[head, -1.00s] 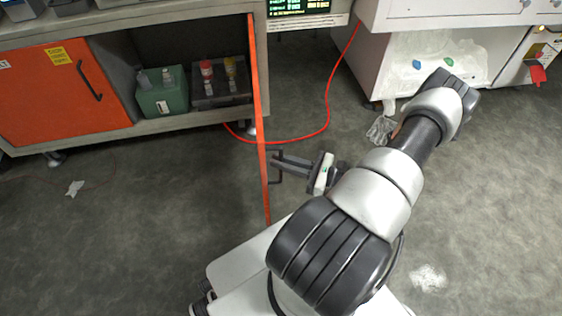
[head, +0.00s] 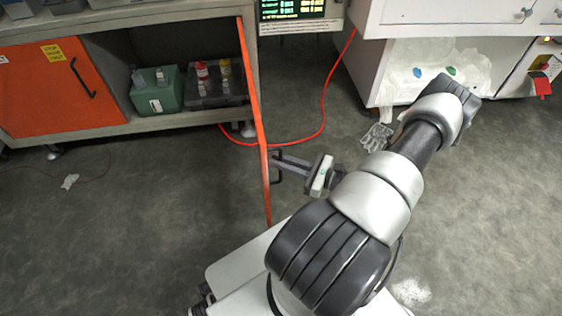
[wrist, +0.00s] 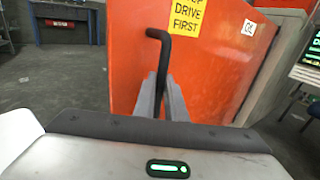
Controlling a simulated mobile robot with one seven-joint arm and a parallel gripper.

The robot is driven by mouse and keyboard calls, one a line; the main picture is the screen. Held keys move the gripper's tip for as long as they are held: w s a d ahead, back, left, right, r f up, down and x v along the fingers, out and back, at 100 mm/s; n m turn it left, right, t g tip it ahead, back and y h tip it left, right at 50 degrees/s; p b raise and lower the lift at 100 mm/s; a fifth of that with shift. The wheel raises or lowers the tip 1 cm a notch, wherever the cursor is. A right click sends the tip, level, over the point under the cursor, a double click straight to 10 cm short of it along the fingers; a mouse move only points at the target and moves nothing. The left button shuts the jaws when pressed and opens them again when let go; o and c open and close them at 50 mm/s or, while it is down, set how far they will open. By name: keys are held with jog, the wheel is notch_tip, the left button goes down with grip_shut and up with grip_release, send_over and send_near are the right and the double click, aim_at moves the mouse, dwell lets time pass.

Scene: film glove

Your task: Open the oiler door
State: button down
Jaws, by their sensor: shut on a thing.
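The orange cabinet door (head: 253,105) stands swung wide open, seen nearly edge-on in the head view. It fills the middle of the wrist view (wrist: 215,75), with a yellow "drive first" label. My gripper (head: 278,163) is shut on the door's black handle (wrist: 159,50), whose upper bend shows above the fingers in the wrist view. The opened half of the cabinet (head: 150,50) shows a green box (head: 158,100) and a dark crate (head: 214,98) with bottles on its lower shelf.
The other orange door (head: 40,95) on the left is closed. A red cable (head: 323,110) runs over the floor behind the open door. A white cabinet (head: 395,60) stands at the right, with a clear glove (head: 376,137) on the floor before it.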

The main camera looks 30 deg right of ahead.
jog(key=shift+w+d, duration=0.1)
jog(key=shift+d, duration=0.1)
dwell(0.3)
jog(key=c, duration=1.8)
grip_release()
jog(key=p+v, duration=0.1)
jog(key=v, duration=1.6)
jog(key=shift+s, duration=0.3)
